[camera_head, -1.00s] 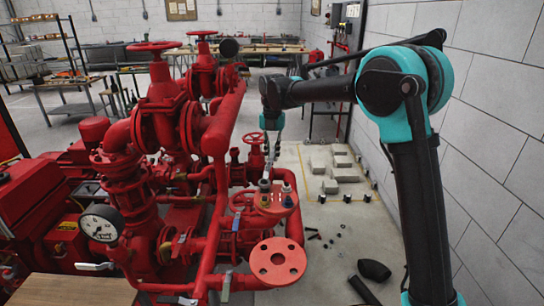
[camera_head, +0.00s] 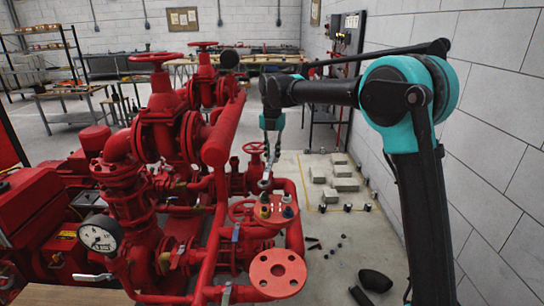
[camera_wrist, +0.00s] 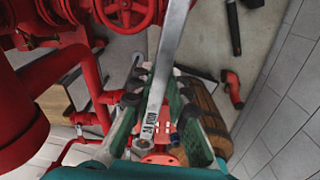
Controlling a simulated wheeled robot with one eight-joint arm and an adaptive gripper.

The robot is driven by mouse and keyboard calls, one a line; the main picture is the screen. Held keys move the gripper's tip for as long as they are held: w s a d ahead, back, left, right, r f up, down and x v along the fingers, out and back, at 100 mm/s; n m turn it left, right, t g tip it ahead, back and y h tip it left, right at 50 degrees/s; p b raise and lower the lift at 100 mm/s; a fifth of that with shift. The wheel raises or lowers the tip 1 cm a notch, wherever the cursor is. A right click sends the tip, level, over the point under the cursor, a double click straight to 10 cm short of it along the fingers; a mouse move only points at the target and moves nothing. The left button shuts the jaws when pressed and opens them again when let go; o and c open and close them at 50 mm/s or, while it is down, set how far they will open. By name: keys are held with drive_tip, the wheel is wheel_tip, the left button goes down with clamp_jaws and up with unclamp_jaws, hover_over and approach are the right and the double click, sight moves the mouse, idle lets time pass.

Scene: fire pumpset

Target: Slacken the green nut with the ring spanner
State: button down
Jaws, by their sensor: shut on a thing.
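My gripper (camera_head: 271,150) hangs above the upper red flange (camera_head: 290,226) and is shut on the metal ring spanner (camera_head: 265,179). In the wrist view, the spanner (camera_wrist: 167,65) runs lengthwise between the fingers of my gripper (camera_wrist: 155,88), its marked lower end near the red flange (camera_wrist: 160,159). Several nuts or studs with dark, blue and pale tops stand on the flange. I cannot tell surely which nut is green. In the head view the spanner's low end is close to the nuts, but I cannot tell whether it touches or encircles one.
Red pipes and valves crowd the left, with a pressure gauge (camera_head: 100,234) in front. A lower open flange (camera_head: 277,273) is nearer me. A black elbow (camera_head: 375,281) and small dark parts lie on the floor at right. Grey blocks (camera_head: 343,184) lie behind them.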

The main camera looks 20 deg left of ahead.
drive_tip(key=shift+f, duration=0.15)
drive_tip(key=shift+f, duration=1.1)
drive_tip(key=shift+f, duration=1.35)
idle(0.5)
idle(0.3)
drive_tip(key=shift+s+a+n, duration=0.3)
drive_tip(key=shift+a+n, duration=0.45)
drive_tip(key=shift+a, duration=0.15)
drive_tip(key=shift+s+a+n, duration=0.3)
drive_tip(key=shift+a+n, duration=0.4)
drive_tip(key=shift+a, duration=0.15)
drive_tip(key=shift+s+a+n, duration=0.3)
drive_tip(key=shift+a+n, duration=0.45)
drive_tip(key=shift+a, duration=0.15)
drive_tip(key=shift+w+d+m, duration=0.15)
drive_tip(key=shift+d+m, duration=0.15)
drive_tip(key=shift+r, duration=0.15)
